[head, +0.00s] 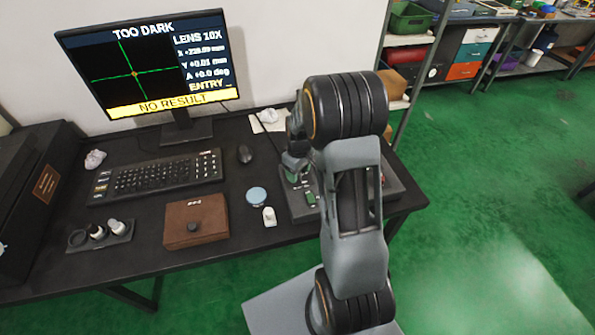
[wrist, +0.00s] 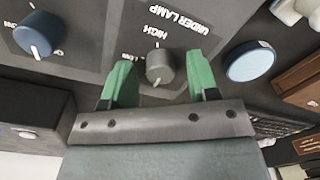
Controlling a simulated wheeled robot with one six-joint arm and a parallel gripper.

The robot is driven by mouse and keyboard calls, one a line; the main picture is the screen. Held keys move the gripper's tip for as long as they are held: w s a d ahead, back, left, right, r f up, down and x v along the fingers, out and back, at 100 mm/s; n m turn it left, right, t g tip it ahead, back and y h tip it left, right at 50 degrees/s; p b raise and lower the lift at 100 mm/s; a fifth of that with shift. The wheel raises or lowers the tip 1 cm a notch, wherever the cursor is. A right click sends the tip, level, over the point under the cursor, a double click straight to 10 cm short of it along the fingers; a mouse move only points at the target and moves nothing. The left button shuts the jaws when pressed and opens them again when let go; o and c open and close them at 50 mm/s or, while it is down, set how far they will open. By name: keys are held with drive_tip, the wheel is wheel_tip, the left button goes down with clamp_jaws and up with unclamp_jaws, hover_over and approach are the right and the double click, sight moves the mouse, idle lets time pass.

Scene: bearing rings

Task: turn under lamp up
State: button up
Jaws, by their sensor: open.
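The under lamp knob (wrist: 160,67) is a grey dial on a dark panel in the wrist view, with the labels "UNDER LAMP" and "HIGH" beside it. My gripper (wrist: 160,80) is open, with one green finger on each side of this knob. I cannot tell whether either finger touches it. In the head view my gripper (head: 296,168) is over the control box (head: 303,207), and my arm hides much of that box. The monitor (head: 150,62) reads "TOO DARK" and "NO RESULT", with a green cross on black.
A blue knob (wrist: 38,36) sits on the same panel at the left of the wrist view. A round light-blue disc (head: 256,196), a brown box (head: 195,220), a keyboard (head: 155,177) and a mouse (head: 244,153) lie on the dark desk.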

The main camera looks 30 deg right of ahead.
drive_tip(key=c, duration=0.9)
drive_tip(key=shift+m, duration=0.3)
drive_tip(key=m, duration=0.4)
drive_tip(key=shift+m, duration=0.3)
drive_tip(key=m, duration=0.5)
drive_tip(key=shift+m, duration=0.3)
drive_tip(key=m, duration=0.5)
drive_tip(key=shift+t, duration=0.3)
drive_tip(key=m, duration=0.5)
